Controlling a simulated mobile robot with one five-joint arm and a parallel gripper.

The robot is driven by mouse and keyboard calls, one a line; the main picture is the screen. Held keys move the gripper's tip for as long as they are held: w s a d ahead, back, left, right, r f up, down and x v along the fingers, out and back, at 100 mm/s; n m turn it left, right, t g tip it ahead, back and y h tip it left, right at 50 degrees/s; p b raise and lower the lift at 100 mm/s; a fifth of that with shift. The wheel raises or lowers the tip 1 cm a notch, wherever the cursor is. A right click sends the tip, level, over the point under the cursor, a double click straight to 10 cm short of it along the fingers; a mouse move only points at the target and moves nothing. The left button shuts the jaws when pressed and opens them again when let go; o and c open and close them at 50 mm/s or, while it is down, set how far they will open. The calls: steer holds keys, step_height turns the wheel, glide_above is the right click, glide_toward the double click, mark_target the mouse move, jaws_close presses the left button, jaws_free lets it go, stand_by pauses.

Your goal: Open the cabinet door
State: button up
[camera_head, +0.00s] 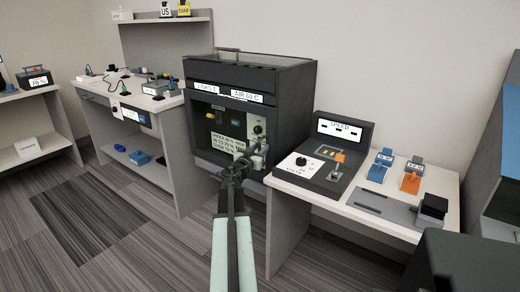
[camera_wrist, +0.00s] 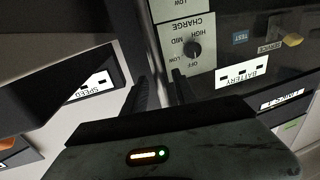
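The black cabinet (camera_head: 290,90) stands between two workbenches in the head view. Its lower front has a dark-framed window, with a dial panel (camera_head: 258,128) and a lettered panel (camera_head: 229,144) behind it. I cannot tell where the door's edge runs or see a handle; my gripper hides part of the lower right front. My gripper (camera_head: 254,160) is at that lower right corner. Contact cannot be told. The CHARGE dial (camera_wrist: 193,48) is beyond the fingers.
To the right, a bench (camera_head: 345,208) holds a SPEED console (camera_head: 330,160), close beside my gripper, and blue and orange stands. To the left, a bench (camera_head: 105,86) holds small devices and cables. Carpeted floor (camera_head: 110,240) is free in front.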

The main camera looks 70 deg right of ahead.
jaws_close()
steer(key=shift+s, duration=0.15)
stand_by(1.1)
